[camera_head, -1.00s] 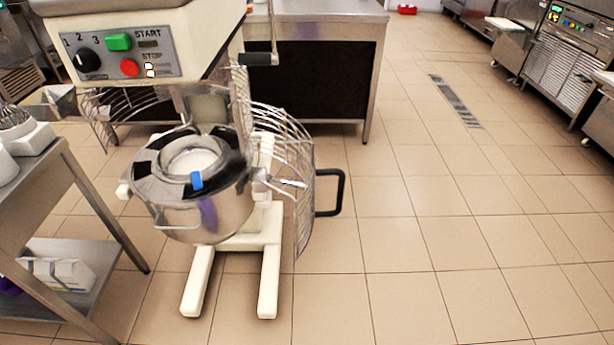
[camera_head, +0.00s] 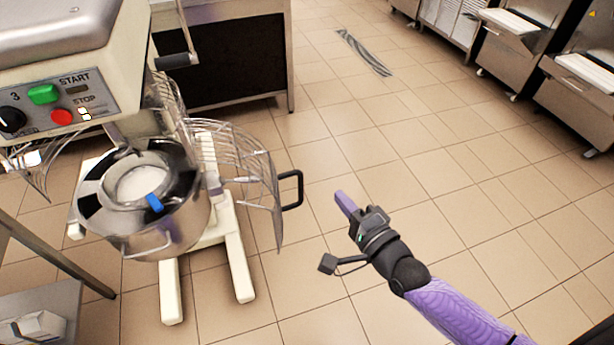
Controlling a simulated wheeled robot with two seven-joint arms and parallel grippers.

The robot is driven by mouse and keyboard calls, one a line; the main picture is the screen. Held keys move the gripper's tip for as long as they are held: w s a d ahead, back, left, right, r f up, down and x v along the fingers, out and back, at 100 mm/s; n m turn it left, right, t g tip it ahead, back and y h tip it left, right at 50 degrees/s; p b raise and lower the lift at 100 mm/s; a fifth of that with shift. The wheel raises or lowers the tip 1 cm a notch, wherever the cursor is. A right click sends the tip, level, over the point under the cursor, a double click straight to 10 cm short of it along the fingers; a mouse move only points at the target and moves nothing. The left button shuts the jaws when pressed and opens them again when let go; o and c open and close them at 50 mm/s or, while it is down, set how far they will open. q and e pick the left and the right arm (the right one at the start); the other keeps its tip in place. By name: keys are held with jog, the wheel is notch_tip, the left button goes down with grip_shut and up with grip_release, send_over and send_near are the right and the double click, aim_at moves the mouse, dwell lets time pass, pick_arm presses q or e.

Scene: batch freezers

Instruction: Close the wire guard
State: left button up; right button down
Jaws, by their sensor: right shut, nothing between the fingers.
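The wire guard (camera_head: 238,150) of the mixer is swung open to the right of the bowl. Its black handle (camera_head: 291,190) sticks out on its right side. The steel bowl (camera_head: 150,235) stands under the mixer head, with a shiny ring and a blue tab on its rim. My right gripper (camera_head: 344,203) is shut and empty. It shows to the right of the handle and a little lower in the picture, apart from it. My left gripper is not in view.
The mixer's control panel (camera_head: 50,100) has a green START and a red STOP button. A steel table (camera_head: 225,50) stands behind the mixer, and another (camera_head: 50,305) is at lower left. The tiled floor (camera_head: 450,190) to the right is clear.

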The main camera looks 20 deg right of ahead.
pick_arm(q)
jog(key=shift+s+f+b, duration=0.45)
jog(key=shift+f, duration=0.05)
pick_arm(e)
jog(key=w+a, duration=0.4)
jog(key=w, duration=0.2)
jog(key=shift+a+f, duration=0.15)
jog(key=shift+a, duration=0.2)
